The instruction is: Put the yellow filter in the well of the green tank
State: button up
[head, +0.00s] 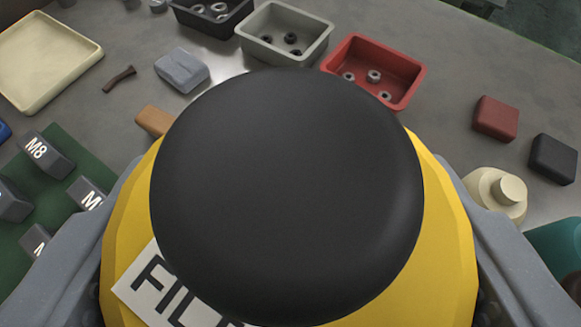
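The yellow filter (440,245) fills the lower middle of the head view, very close to the camera. It has a broad black round top (285,190) and a white label, partly cut off, with dark letters starting "FIL". My gripper (292,215) has one grey finger on each side of the filter and is shut on it. The fingertips and the filter's far end are hidden. I cannot make out the green tank or its well; a teal object (560,250) is cut off at the right edge.
On the grey bench stand a cream tray (90,45), a grey bin (255,48) and a red bin (345,65) holding small parts. A green board (85,150) with dark labelled blocks lies left. A cream bottle (478,185), red block (495,118) and black block (553,158) stand right.

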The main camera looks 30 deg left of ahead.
aim_at(216, 137)
jog(key=shift+w+a+r, duration=0.15)
jog(key=shift+w+a, duration=0.05)
jog(key=shift+a, duration=0.15)
notch_tip(216, 137, down, 8)
jog(key=s+a+m+t+h, duration=0.1)
jog(key=a+m+t+h, duration=0.1)
jog(key=m+h, duration=0.4)
jog(key=shift+s+a+m+h, duration=0.15)
jog(key=shift+a+m+h, duration=0.15)
jog(key=shift+a+m, duration=0.1)
jog(key=shift+f, duration=0.2)
